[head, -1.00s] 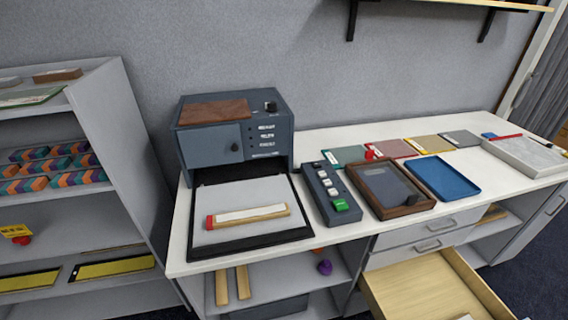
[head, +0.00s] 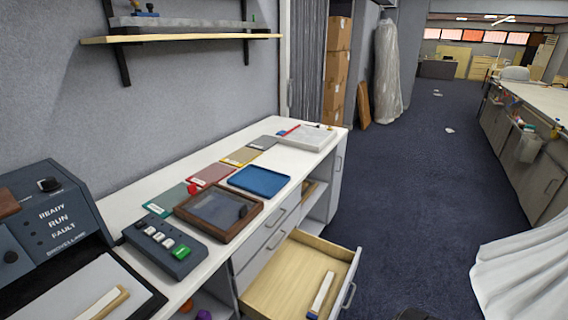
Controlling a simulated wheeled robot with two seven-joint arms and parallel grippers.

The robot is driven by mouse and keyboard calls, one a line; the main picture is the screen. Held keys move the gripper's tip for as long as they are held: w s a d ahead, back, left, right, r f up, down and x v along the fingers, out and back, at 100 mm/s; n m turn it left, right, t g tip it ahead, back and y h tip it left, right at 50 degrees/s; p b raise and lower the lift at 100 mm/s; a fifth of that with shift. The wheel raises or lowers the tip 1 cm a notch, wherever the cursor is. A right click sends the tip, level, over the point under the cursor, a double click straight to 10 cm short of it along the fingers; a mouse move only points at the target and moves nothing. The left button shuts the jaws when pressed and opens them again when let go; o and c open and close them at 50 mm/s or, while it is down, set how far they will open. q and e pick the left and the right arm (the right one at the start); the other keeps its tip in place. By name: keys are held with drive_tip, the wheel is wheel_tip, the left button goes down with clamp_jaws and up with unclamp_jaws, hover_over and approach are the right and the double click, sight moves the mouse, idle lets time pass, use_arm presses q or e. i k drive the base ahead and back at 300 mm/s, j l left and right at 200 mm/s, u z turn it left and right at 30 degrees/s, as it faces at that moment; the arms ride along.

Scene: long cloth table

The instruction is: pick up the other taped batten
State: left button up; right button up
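One taped batten (head: 321,293), a pale strip with a white face and a blue end, lies in the open wooden drawer (head: 275,278) in the lower middle of the head view. Another batten (head: 104,302), wooden with a white strip on top, lies on the grey bed of the dark machine (head: 55,225) at the lower left. It is cut off by the bottom edge, and its near end is out of view. Neither of my grippers is in view.
The white counter holds a button box (head: 164,246), a wood-framed tray (head: 218,212), a blue tray (head: 259,181) and several coloured sheets. The drawer juts out from the counter front. Open blue carpet (head: 400,200) lies to the right, with white cloth (head: 525,270) hanging at the far right.

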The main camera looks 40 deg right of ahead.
sight(314, 311)
drive_tip(key=z, duration=1.8)
